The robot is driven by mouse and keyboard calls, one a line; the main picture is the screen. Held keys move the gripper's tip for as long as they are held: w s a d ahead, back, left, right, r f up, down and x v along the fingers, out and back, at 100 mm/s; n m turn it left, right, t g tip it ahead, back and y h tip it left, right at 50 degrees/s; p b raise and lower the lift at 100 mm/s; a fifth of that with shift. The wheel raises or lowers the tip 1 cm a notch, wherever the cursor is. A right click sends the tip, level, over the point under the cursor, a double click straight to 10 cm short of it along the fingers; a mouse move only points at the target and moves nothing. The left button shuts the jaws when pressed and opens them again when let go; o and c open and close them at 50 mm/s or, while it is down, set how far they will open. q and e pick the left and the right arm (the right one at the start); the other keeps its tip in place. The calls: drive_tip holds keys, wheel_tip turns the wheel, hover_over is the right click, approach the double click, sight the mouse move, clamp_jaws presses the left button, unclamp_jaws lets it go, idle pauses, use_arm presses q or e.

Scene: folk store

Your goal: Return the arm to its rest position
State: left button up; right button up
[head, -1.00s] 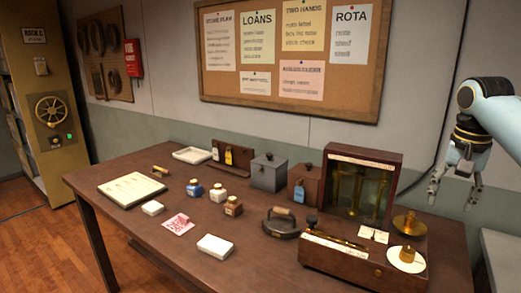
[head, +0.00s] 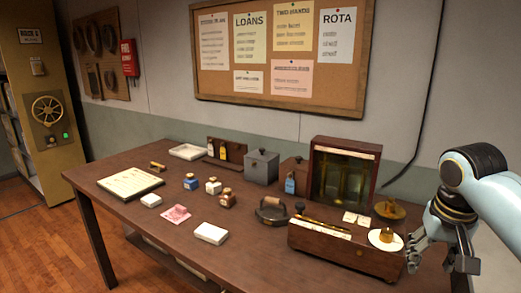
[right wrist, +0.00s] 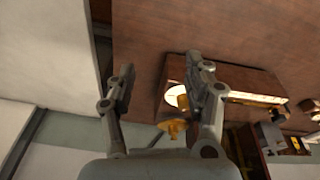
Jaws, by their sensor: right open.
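My right gripper (head: 438,262) is at the right of the head view, just right of the wooden balance box (head: 345,249) at the table's right end. Its fingers point down and it is open. In the right wrist view the gripper (right wrist: 160,78) shows both fingers apart with nothing between the tips. The right finger overlaps the view of the balance box (right wrist: 175,72), so I cannot tell how close they are. My left gripper is in neither view.
The brass pan (head: 389,210) and white disc with a brass weight (head: 385,240) sit near my right gripper. The glass-fronted case (head: 343,180) stands behind. The wooden table (head: 120,215) holds several bottles and boxes.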

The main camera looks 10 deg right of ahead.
drive_tip(key=s+a+n+t, duration=0.1)
drive_tip(key=s+a+n, duration=0.3)
drive_tip(key=s, duration=0.7)
drive_tip(key=s+a+n+t, duration=0.1)
drive_tip(key=s+a+n, duration=0.1)
drive_tip(key=s+a, duration=0.7)
drive_tip(key=s+d+f+g+b, duration=0.15)
drive_tip(key=f+b, duration=0.35)
drive_tip(key=f, duration=1.3)
drive_tip(key=s+d+f+b, duration=0.25)
drive_tip(key=f+b, duration=0.25)
drive_tip(key=f, duration=1.3)
use_arm(q)
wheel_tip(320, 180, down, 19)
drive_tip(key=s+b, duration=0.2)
drive_tip(key=b, duration=0.6)
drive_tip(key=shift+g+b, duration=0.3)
use_arm(e)
drive_tip(key=s+d+f+g, duration=0.1)
drive_tip(key=s+f, duration=0.8)
drive_tip(key=f, duration=0.3)
drive_tip(key=s+d+f, duration=0.1)
drive_tip(key=s+f, duration=0.8)
drive_tip(key=f, duration=0.4)
drive_tip(key=shift+s+m+g+y, duration=0.15)
drive_tip(key=shift+m+g+y, duration=0.15)
drive_tip(key=shift+m+g, duration=0.1)
